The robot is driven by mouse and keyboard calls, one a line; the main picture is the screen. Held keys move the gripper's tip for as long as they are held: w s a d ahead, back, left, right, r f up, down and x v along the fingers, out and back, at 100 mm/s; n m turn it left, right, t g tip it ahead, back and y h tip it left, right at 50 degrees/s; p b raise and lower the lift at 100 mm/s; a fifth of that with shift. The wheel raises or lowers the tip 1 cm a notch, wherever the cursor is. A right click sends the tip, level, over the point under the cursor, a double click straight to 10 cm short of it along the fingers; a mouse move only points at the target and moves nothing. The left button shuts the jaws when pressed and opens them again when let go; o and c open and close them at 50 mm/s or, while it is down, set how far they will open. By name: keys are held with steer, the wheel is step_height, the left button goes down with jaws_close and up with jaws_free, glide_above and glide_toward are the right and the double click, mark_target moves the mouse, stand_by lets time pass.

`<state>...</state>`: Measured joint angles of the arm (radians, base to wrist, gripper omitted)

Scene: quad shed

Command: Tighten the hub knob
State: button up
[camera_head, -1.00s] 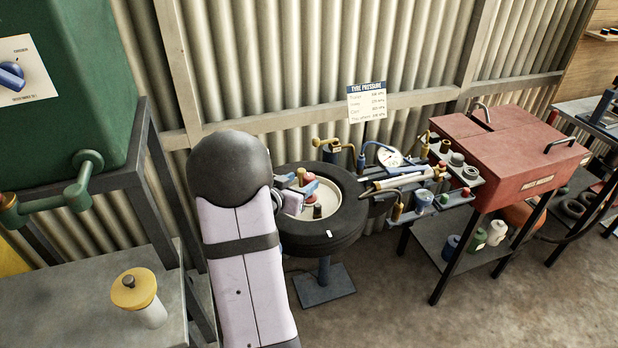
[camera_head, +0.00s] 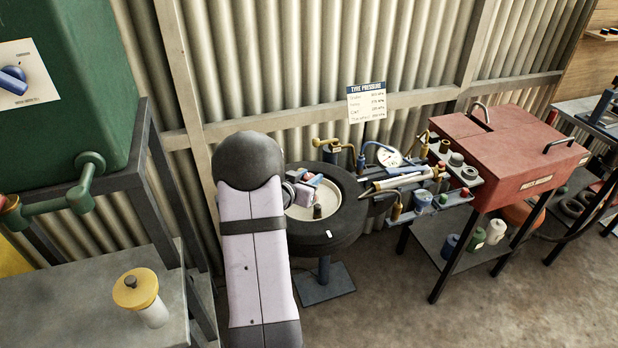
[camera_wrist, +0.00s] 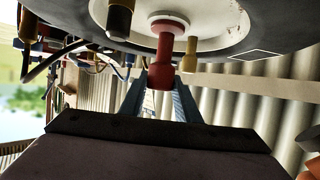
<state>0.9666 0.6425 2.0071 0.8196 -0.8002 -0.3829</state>
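The hub knob looks like the red knob on a stem (camera_wrist: 162,48) under the pale hub plate (camera_wrist: 210,12) in the wrist view. My gripper (camera_wrist: 159,80) points at it; its two blue-grey fingers stand apart, with the knob's near end between or just beyond their tips. I cannot tell whether they touch it. In the head view my gripper (camera_head: 306,188) is over the wheel's cream hub (camera_head: 328,205), and my arm hides part of the hub. A bit of red shows by the fingers. The black tyre (camera_head: 340,232) lies flat on a stand.
A gauge (camera_head: 388,156) and tool trays (camera_head: 452,198) stand right of the tyre, before a red cabinet (camera_head: 520,160). A corrugated wall (camera_head: 300,60) is behind.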

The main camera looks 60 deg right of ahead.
steer(key=c, duration=0.5)
steer(key=shift+o, duration=0.3)
steer(key=shift+r+p, duration=0.1)
steer(key=shift+p, duration=0.25)
steer(key=shift+w+r+m+g+p, duration=0.1)
steer(key=shift+r+m+g+p, duration=0.05)
steer(key=shift+m+g+p, duration=0.55)
steer(key=shift+r+m+g+p, duration=0.1)
steer(key=shift+m+g+p, duration=0.5)
steer(key=shift+g+p, duration=0.35)
steer(key=m+g+p, duration=0.1)
steer(key=m+g+y+p, duration=0.1)
steer(key=g, duration=0.1)
steer(key=shift+f+m, duration=0.2)
steer(key=shift+m, duration=0.2)
steer(key=shift+m+g+y+b, duration=0.3)
steer(key=shift+m+g+y, duration=0.4)
steer(key=shift+m+g, duration=0.2)
